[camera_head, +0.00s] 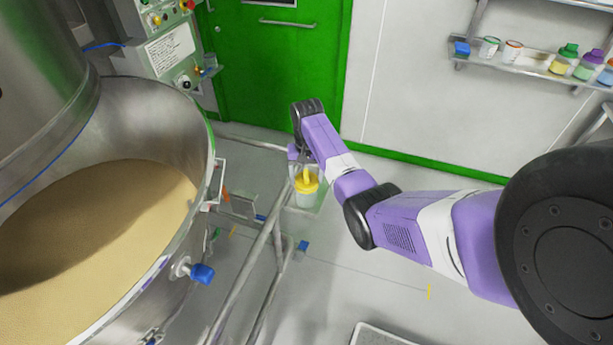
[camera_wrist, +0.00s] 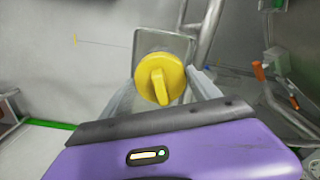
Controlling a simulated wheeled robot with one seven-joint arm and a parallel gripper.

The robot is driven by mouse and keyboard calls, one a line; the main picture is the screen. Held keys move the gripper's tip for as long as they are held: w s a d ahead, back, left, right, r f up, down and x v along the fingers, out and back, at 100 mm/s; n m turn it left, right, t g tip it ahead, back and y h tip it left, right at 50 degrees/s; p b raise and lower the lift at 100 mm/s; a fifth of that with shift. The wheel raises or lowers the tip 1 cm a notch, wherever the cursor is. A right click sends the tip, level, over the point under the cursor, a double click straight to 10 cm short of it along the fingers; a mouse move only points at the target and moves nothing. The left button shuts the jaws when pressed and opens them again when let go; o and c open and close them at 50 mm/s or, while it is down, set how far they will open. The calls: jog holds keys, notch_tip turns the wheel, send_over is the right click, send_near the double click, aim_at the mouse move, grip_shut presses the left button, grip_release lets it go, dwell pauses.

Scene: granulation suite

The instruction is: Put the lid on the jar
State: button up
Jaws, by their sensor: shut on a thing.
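The yellow lid (camera_head: 307,186), round with a raised bar handle, sits level at the end of my arm in the head view. My gripper (camera_head: 303,172) is shut on it from above. In the wrist view the lid (camera_wrist: 160,78) shows between the two grey fingers, its handle toward the camera. A pale, whitish body (camera_head: 306,200) shows directly under the lid in the head view and looks like the jar. I cannot tell whether the lid is seated on it or just above it. In the wrist view the lid hides whatever is under it.
A small metal tray (camera_wrist: 150,40) lies beneath the lid, beside metal rails (camera_head: 262,250). A large steel vessel (camera_head: 205,150) of tan powder stands at left, with a blue-knobbed valve (camera_head: 202,273). A wall shelf (camera_head: 540,72) holds several small containers. Open floor lies right of the rails.

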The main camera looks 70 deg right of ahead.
aim_at(307, 174)
jog(key=shift+f, duration=0.1)
jog(key=o, duration=1.5)
jog(key=shift+o, duration=0.2)
jog(key=shift+r+b, duration=0.3)
jog(key=shift+r, duration=3.6)
